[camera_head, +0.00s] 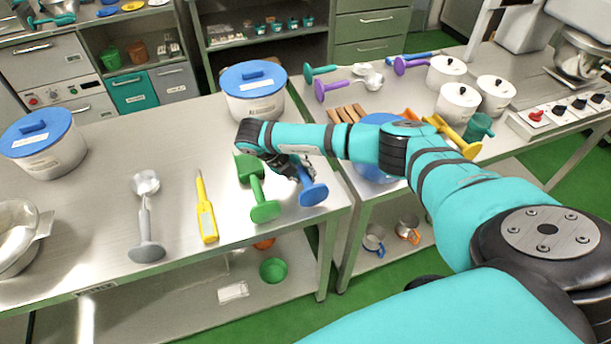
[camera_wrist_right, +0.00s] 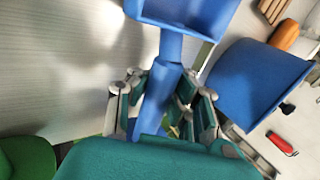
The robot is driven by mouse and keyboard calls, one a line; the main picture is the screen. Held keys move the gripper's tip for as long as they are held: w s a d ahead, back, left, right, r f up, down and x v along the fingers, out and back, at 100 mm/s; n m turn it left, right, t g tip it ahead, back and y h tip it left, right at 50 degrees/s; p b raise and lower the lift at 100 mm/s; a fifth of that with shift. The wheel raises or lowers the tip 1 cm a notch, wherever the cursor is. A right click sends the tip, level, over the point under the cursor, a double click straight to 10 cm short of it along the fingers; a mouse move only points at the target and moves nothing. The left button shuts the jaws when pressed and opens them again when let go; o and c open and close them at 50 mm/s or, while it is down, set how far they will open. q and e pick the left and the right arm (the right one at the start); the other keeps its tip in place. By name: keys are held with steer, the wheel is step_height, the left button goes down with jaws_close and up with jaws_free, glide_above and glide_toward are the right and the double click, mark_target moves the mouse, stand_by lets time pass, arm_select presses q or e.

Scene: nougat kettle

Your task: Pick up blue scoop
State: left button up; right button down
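The blue scoop is at the front right of the left steel table; in the head view its flared handle end (camera_head: 313,194) shows, and the rest is hidden by my right gripper (camera_head: 290,168). In the right wrist view the blue scoop (camera_wrist_right: 185,12) has its bowl at the top and its handle running down between the fingers. My right gripper (camera_wrist_right: 162,95) has its fingers close against both sides of the handle and looks shut on it. Whether the scoop is clear of the table is hard to tell. My left gripper is not in view.
A green scoop (camera_head: 265,210) lies just left of my right gripper. A yellow thermometer-like tool (camera_head: 206,218) and a grey scoop (camera_head: 146,252) lie farther left. A blue-lidded pot (camera_head: 253,104) stands behind. A gap separates this table from the right table with white pots (camera_head: 457,103).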

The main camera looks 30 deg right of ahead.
step_height(320, 180, up, 7)
steer(key=shift+f+b, duration=0.1)
steer(key=shift+b, duration=0.9)
step_height(320, 180, up, 8)
steer(key=p, duration=0.5)
